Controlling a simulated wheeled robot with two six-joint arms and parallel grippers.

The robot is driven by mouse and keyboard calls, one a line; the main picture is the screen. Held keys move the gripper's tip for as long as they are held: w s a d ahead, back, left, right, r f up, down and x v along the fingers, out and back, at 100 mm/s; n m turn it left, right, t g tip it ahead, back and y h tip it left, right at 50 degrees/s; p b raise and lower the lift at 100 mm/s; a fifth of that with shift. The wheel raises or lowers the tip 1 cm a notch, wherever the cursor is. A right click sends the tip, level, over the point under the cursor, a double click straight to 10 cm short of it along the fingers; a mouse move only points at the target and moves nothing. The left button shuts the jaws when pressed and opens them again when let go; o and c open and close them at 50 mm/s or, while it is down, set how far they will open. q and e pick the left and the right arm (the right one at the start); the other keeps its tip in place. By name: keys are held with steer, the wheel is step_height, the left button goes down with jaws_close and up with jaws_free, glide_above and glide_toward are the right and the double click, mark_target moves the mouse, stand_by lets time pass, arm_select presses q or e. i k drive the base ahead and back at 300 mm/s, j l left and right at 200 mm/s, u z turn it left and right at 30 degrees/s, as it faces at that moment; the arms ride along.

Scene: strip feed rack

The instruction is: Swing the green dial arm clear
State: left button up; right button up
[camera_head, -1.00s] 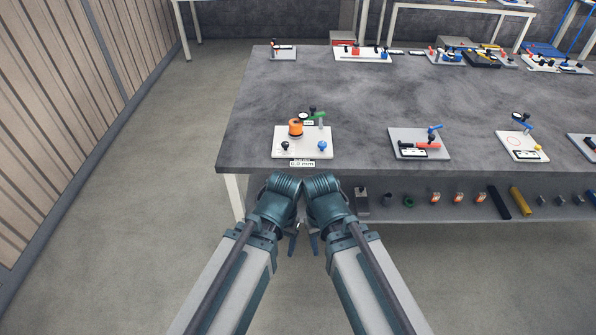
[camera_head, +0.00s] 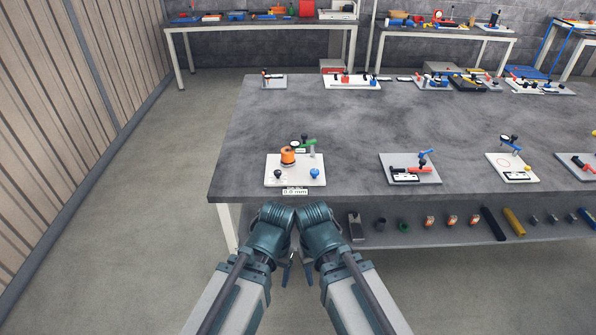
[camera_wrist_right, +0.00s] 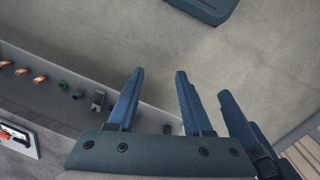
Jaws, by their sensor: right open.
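A black knob (camera_head: 304,137) rises by the arm. A blue knob (camera_head: 314,173) is at the plate's front right. My right gripper (camera_head: 309,271) is below and in front of the table edge, apart from the plate; its open, empty fingers show in the right wrist view (camera_wrist_right: 159,75). My left gripper (camera_head: 288,272) is close beside it; its fingers are small.
The table edge (camera_head: 400,194) and a lower shelf (camera_head: 460,236) with several small parts lie ahead of my grippers. Other fixtures, such as a grey plate with a blue lever (camera_head: 427,153), stand to the right. The floor at left (camera_head: 140,200) is clear.

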mark_target(294, 144)
steer(key=i+l, duration=0.1)
steer(key=i, duration=0.45)
steer(key=i+l, duration=0.1)
steer(key=i, duration=0.45)
